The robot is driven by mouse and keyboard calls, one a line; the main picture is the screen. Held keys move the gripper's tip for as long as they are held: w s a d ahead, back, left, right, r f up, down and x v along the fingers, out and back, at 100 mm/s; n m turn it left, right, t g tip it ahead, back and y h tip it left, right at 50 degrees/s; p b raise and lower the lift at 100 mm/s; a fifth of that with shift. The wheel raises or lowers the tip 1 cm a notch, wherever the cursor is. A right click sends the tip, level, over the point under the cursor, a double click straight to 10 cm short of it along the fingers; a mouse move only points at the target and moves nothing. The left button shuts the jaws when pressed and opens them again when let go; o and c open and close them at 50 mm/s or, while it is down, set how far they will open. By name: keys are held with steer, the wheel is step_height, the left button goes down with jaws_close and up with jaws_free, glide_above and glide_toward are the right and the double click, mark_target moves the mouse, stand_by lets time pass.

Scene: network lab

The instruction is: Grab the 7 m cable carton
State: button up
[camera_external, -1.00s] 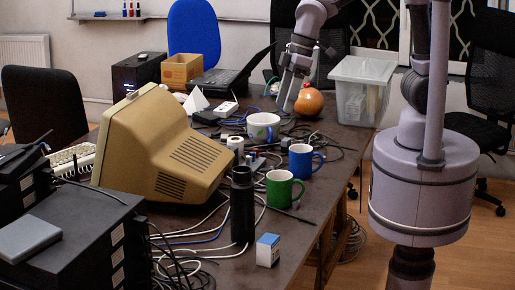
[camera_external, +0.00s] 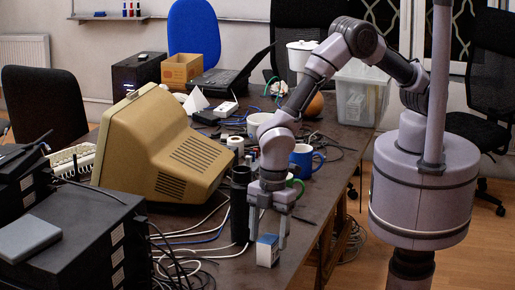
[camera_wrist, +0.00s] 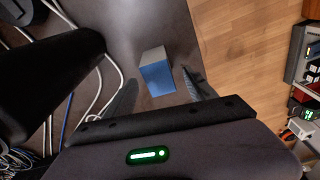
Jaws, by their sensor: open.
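The cable carton is a small blue and white box (camera_external: 267,250) standing near the front edge of the table. No length label is readable. My gripper (camera_external: 265,238) is open above it, fingers pointing down, one toward each side of the carton. In the wrist view the carton (camera_wrist: 156,71) shows its pale top and blue side, just ahead of and between the two fingertips (camera_wrist: 160,92). I cannot tell whether the fingers reach down beside it or touch it.
A black bottle (camera_external: 240,212) stands close left of my gripper, large in the wrist view (camera_wrist: 50,75). White cables (camera_external: 205,225) lie to the left. The table edge is close on the right.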

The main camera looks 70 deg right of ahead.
mark_target(269, 238)
step_height(269, 238, down, 5)
steer(key=shift+a+r+b, duration=0.1)
steer(key=shift+a+b, duration=0.05)
steer(key=shift+b, duration=0.95)
steer(key=shift+r, duration=0.1)
steer(key=c, duration=1.4)
steer(key=shift+r, duration=0.15)
